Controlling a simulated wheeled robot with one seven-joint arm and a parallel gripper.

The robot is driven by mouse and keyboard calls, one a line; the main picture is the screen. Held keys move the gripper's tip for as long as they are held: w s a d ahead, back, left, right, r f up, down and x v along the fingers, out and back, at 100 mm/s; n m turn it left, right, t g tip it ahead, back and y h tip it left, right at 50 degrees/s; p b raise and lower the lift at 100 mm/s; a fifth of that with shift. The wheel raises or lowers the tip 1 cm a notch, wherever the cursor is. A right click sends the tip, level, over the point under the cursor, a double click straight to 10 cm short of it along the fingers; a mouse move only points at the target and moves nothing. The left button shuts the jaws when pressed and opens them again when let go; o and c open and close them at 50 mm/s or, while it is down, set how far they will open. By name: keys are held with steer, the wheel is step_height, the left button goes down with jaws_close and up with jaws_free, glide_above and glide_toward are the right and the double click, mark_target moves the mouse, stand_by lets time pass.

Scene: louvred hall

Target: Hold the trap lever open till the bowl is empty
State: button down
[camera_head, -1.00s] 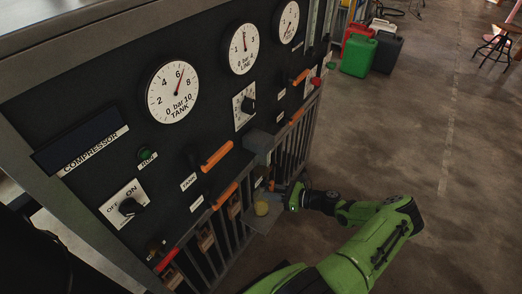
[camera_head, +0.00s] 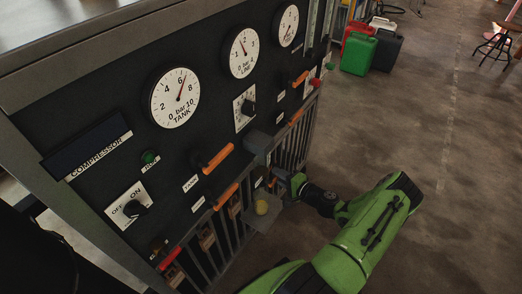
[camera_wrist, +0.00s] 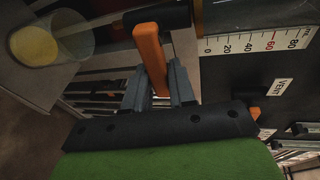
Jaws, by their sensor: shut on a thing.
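My gripper (camera_wrist: 157,78) is shut on an orange lever (camera_wrist: 150,48), whose flat bar stands between the two grey fingers in the wrist view. In the head view my gripper (camera_head: 296,184) is at the lower right of the panel, and the lever is hardly visible there. A clear cup (camera_wrist: 56,38) with something pale yellow in it stands left of the lever. In the head view the cup (camera_head: 261,207) sits on a small grey ledge (camera_head: 259,222). I cannot make out the trap bowl or its level clearly.
The black compressor panel (camera_head: 110,95) carries gauges, knobs and several orange handles (camera_head: 217,157). A grey block (camera_head: 258,142) juts out above my gripper. A white scale (camera_wrist: 257,44) and a VENT label (camera_wrist: 280,88) show beside the lever.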

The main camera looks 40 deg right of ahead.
steer(key=c, duration=1.3)
jaws_free()
steer(key=shift+w+a+r+n, duration=0.1)
steer(key=shift+a+r+n, duration=0.05)
steer(key=shift+r+n, duration=0.15)
steer(key=o, duration=0.5)
steer(key=shift+f, duration=0.1)
steer(key=shift+c, duration=0.2)
steer(key=s+d, duration=0.1)
steer(key=s, duration=0.6)
steer(key=shift+d+r+p, duration=0.3)
steer(key=shift+d+p, duration=0.05)
steer(key=p+v, duration=0.2)
steer(key=v, duration=1.3)
steer(key=shift+s+p, duration=0.3)
steer(key=shift+s, duration=0.05)
